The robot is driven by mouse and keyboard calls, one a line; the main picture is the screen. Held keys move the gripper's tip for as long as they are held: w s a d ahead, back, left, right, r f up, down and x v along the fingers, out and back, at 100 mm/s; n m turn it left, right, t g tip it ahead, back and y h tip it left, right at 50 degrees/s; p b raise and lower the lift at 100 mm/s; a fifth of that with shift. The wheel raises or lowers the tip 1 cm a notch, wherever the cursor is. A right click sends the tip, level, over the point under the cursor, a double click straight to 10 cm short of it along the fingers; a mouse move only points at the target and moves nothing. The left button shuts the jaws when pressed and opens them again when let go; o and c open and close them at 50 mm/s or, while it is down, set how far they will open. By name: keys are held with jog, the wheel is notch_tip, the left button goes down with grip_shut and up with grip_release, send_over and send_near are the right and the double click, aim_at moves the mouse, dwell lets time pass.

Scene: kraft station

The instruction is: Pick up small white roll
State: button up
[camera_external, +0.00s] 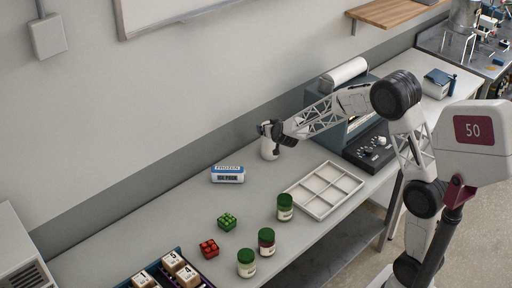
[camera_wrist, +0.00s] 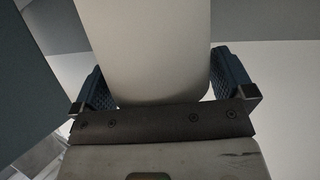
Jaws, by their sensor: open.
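The small white roll (camera_external: 269,150) stands upright on the grey table near the back wall in the external view. My gripper (camera_external: 271,130) is at the upper part of the roll. In the wrist view a pale, smooth cylinder, which looks like the roll (camera_wrist: 150,50), fills the space between my two blue ridged fingers (camera_wrist: 158,85). The fingers are open, one on each side of it. A narrow gap shows near the left finger; contact on the right is hard to tell. The roll's far end runs out of the wrist view.
A blue-and-white box (camera_external: 228,174) lies left of the roll. A white compartment tray (camera_external: 323,190) is to the right, with green-lidded jars (camera_external: 285,207) beside it. A grey machine with a larger white roll (camera_external: 344,75) stands behind my arm. Green blocks (camera_external: 227,222) and red blocks (camera_external: 209,248) lie front left.

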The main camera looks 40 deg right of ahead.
dwell(0.3)
jog(key=c, duration=1.4)
jog(key=shift+r, duration=0.1)
jog(key=shift+c, duration=0.2)
jog(key=shift+r, duration=0.7)
jog(key=s+a+r, duration=0.1)
jog(key=s+r, duration=0.2)
jog(key=s, duration=1.3)
jog(key=shift+a+r, duration=0.2)
jog(key=shift+a, duration=0.1)
